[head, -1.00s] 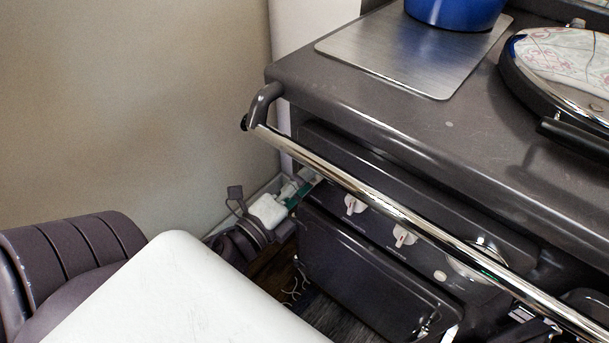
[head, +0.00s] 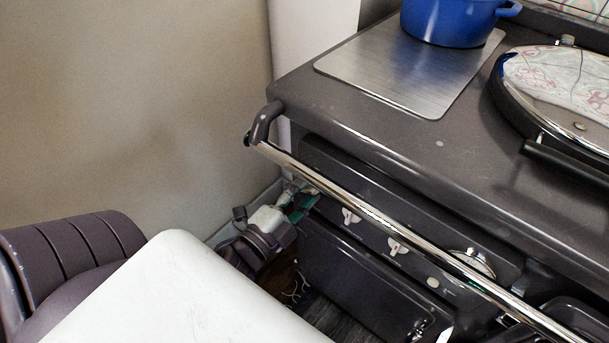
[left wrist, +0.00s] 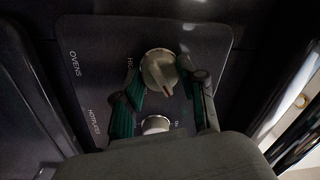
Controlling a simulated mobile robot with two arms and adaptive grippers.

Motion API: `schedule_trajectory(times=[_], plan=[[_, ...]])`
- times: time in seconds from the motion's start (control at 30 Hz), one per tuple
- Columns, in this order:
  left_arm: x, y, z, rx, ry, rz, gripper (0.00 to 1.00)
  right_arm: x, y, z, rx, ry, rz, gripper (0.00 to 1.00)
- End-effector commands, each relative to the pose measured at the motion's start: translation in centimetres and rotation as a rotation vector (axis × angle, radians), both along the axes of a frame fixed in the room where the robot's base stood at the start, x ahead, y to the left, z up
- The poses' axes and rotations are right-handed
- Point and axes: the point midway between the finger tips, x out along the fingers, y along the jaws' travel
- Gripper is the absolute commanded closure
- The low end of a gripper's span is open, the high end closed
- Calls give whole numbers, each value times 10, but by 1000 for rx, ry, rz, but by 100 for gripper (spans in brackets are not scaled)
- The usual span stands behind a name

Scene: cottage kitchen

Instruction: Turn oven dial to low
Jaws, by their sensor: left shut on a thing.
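The oven dial (left wrist: 158,70) is a round pale knob with a red mark, in the row labelled OVENS on the dark control panel (left wrist: 208,40) in the left wrist view. The red mark points down and slightly right. My left gripper (left wrist: 163,82) has its green-padded fingers on either side of this dial and is shut on it. In the head view my left gripper (head: 302,203) is at the left end of the panel, under the rail, and the held dial is hidden. A second knob (left wrist: 157,124) shows below, between the fingers. My right gripper is not in view.
A chrome rail (head: 380,218) runs along the stove's front, above and close to my left gripper. White knobs (head: 397,246) sit further right on the panel. A blue pot (head: 448,22) stands on the stove top. The beige wall (head: 130,110) is at the left.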

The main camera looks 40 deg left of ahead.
Motion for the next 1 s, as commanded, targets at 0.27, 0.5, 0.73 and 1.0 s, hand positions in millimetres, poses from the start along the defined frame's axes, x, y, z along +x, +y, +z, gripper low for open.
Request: schedule_trajectory(times=[0.27,0.5,0.73,1.0], plan=[[0,1,0,-1,0,2,94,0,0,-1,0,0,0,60],[0,1,0,-1,-1,1,34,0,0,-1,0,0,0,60],[0,0,0,-1,0,0,34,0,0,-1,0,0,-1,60],[0,0,-1,18,-2,-1,34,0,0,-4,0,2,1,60]])
